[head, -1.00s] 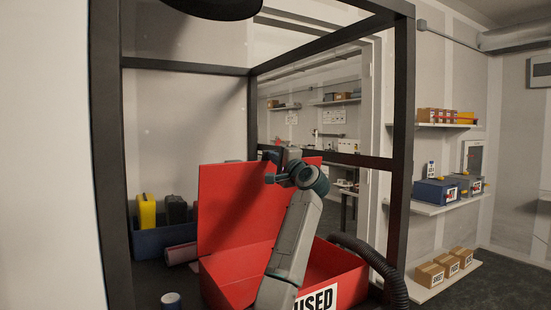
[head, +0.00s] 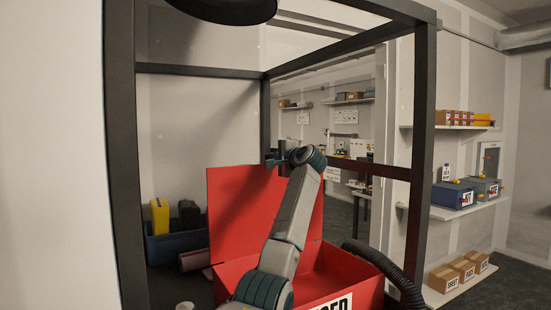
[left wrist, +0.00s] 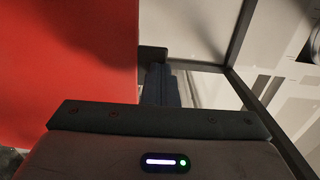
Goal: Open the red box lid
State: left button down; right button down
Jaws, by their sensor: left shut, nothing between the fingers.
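The red box (head: 352,272) stands on the bench inside a dark frame, with a white label partly cut off at the bottom. Its red lid (head: 228,205) stands up, raised steeply at the back, and the box is open. My left gripper (head: 272,162) is at the lid's top edge, shut and empty; whether it touches the lid I cannot tell. My left arm hides part of the lid and box. In the left wrist view the shut fingers (left wrist: 160,85) are beside the red lid (left wrist: 70,60), which fills the left side. My right gripper is not in view.
Dark frame posts (head: 424,150) stand on both sides of the box. A black hose (head: 385,265) curves along its right. A blue crate (head: 178,247) with yellow and black items and a rolled pink item (head: 195,260) are at left. A black hood (head: 225,10) hangs above.

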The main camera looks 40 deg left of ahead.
pick_arm(q)
jog(key=b+v, duration=0.6)
jog(key=v, duration=0.7)
jog(key=shift+d+f+b, duration=0.35)
jog(key=shift+f, duration=0.2)
